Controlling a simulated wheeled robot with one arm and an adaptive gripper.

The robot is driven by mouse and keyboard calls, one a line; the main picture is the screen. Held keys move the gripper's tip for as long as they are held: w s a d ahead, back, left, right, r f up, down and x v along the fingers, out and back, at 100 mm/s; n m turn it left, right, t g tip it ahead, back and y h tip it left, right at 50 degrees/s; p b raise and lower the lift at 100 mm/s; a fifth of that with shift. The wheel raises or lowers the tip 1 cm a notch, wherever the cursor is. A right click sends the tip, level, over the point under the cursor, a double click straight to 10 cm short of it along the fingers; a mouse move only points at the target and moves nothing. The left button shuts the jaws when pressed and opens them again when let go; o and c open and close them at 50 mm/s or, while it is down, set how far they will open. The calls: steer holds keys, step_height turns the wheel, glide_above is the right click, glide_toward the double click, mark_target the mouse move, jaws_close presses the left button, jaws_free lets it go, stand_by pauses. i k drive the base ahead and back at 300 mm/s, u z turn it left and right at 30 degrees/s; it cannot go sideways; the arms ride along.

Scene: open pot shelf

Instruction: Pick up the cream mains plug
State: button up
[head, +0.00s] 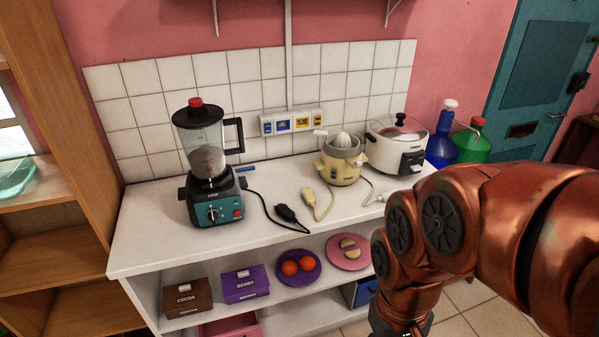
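The cream mains plug (309,197) lies on the white counter (150,240), in front of and to the left of a cream citrus juicer (341,160). Its pale cord curves near the counter's front edge. A black plug (286,213) lies just to its left, on the cord from the blender. A white plug (382,197) lies to its right, nearer the rice cooker. My copper-coloured arm fills the right of the view and reaches down past the bottom edge. My gripper is out of frame.
A blender (210,175) stands at left and a white rice cooker (397,146) at right. A socket strip (292,122) is on the tiled wall. The lower shelf holds boxes and plates, including a purple plate (298,282). Bottles (442,142) stand beyond the counter.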

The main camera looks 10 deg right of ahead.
mark_target(308, 193)
steer(key=z, duration=0.3)
steer(key=i, duration=1.05)
steer(key=u, duration=0.55)
